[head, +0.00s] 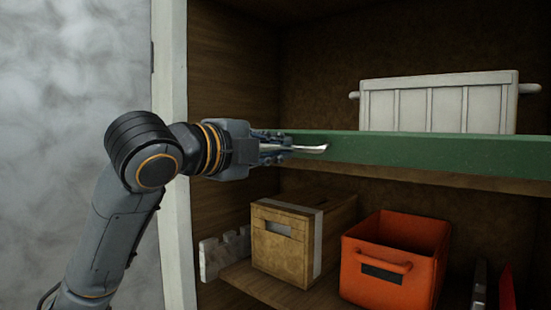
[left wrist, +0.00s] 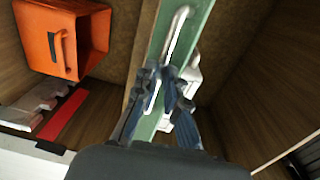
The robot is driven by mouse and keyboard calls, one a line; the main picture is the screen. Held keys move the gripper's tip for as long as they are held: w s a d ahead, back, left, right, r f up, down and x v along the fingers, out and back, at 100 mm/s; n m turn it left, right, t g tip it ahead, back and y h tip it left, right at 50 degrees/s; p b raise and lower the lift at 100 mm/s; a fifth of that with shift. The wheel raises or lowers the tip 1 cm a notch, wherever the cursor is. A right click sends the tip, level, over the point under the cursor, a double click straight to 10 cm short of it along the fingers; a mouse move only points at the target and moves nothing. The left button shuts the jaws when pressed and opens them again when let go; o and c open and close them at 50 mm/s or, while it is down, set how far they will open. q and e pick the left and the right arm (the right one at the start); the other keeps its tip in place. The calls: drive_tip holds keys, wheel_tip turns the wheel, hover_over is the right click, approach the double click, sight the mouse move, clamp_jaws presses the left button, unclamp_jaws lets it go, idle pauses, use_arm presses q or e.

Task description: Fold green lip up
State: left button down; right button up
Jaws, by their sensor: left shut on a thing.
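The green lip (head: 430,152) is a long bar along the front edge of the upper shelf in the head view. It also shows as a green strip in the left wrist view (left wrist: 196,28). A silver curved handle (head: 312,149) is on it near its left end; in the left wrist view the handle (left wrist: 174,38) runs down to my fingers. My left gripper (head: 287,147) is shut on the handle, its fingers (left wrist: 160,86) partly hiding it. The lip's exact tilt is hard to tell. My right gripper is not in view.
A white bin (head: 438,104) stands on the upper shelf behind the lip. Below are a wooden box (head: 282,247), an orange bin (head: 379,283) and a red item (head: 507,290). The white cabinet post (head: 173,160) is close behind my left wrist.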

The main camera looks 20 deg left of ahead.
sight(290, 133)
use_arm(q)
drive_tip(key=g, duration=0.1)
drive_tip(key=r+g+y, duration=0.1)
drive_tip(key=w+r+g, duration=0.1)
drive_tip(key=g, duration=0.1)
drive_tip(key=shift+d+r, duration=0.2)
drive_tip(key=shift+d, duration=0.05)
drive_tip(key=shift+w+d+r+g+y, duration=0.2)
drive_tip(key=shift+w+g+y, duration=0.35)
drive_tip(key=shift+g, duration=0.45)
drive_tip(key=c, duration=1.8)
unclamp_jaws()
drive_tip(key=shift+o, duration=0.5)
drive_tip(key=shift+r, duration=0.1)
drive_tip(key=v, duration=1.2)
drive_tip(key=shift+w+d, duration=0.15)
